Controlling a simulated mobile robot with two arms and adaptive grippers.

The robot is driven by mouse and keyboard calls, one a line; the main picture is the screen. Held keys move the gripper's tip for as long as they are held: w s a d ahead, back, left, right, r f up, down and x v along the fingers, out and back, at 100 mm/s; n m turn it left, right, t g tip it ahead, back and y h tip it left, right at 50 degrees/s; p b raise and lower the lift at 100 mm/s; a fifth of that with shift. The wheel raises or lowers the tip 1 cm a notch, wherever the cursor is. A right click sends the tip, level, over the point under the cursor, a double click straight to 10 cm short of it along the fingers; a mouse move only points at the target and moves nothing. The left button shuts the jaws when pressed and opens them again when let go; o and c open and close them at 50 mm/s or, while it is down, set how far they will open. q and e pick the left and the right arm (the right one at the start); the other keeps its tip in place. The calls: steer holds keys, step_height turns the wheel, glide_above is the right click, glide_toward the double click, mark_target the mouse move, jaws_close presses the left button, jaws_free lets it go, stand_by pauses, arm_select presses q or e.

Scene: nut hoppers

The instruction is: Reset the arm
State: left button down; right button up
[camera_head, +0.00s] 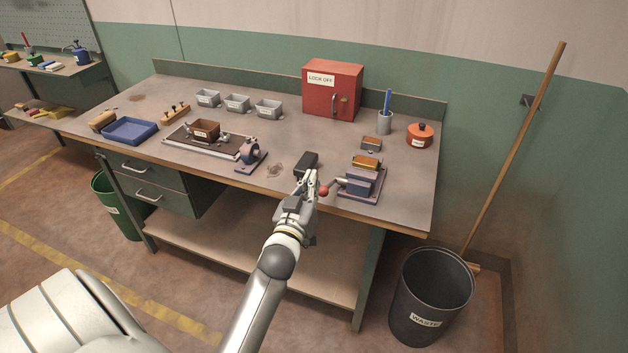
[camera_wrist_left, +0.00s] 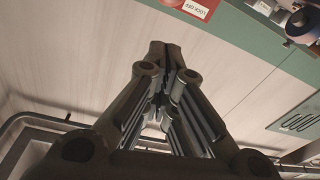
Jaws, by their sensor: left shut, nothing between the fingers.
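My left gripper (camera_head: 312,177) is shut and empty. In the head view it appears over the front edge of the workbench (camera_head: 225,165), just left of the red knob (camera_head: 323,190) of a blue-grey device. I cannot tell whether it touches the knob. In the left wrist view its closed fingers (camera_wrist_left: 160,62) point up the picture with nothing between them. My right gripper is not in view.
A brown bin (camera_head: 204,128) sits on a tray, with grey hoppers (camera_head: 237,102) behind. The red lock-off cabinet (camera_head: 332,90), a blue tray (camera_head: 130,131) and an orange pot (camera_head: 419,135) stand on the bench. A waste bin (camera_head: 430,290) and broom (camera_head: 515,150) stand right.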

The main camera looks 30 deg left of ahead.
arm_select(q)
steer(key=b+v, duration=0.1)
steer(key=v, duration=0.6)
steer(key=shift+b, duration=0.35)
steer(key=d+f+m+g+h, duration=0.1)
steer(key=d+f+g+h, duration=0.15)
steer(key=f, duration=0.95)
steer(key=d+f+m+g+h, duration=0.15)
steer(key=d+f, duration=0.25)
steer(key=f, duration=0.7)
steer(key=s+d+f+m+g+h, duration=0.1)
steer(key=s+d+f+g, duration=0.1)
steer(key=s+f, duration=0.45)
steer(key=s+d+f+m+g, duration=0.1)
steer(key=s+d+f+g, duration=0.2)
steer(key=f, duration=0.7)
steer(key=s+f+m+g, duration=0.1)
steer(key=s+f+g, duration=0.1)
steer(key=s+f, duration=0.4)
steer(key=s+f+m+g, duration=0.1)
steer(key=s+f+g, duration=0.2)
steer(key=s, duration=1.2)
steer(key=s+f+m+g, duration=0.1)
steer(key=s+f+g, duration=0.2)
steer(key=s+f, duration=0.7)
steer(key=shift+s+a+h, duration=0.3)
steer(key=shift+s+a, duration=0.1)
steer(key=shift+s, duration=0.05)
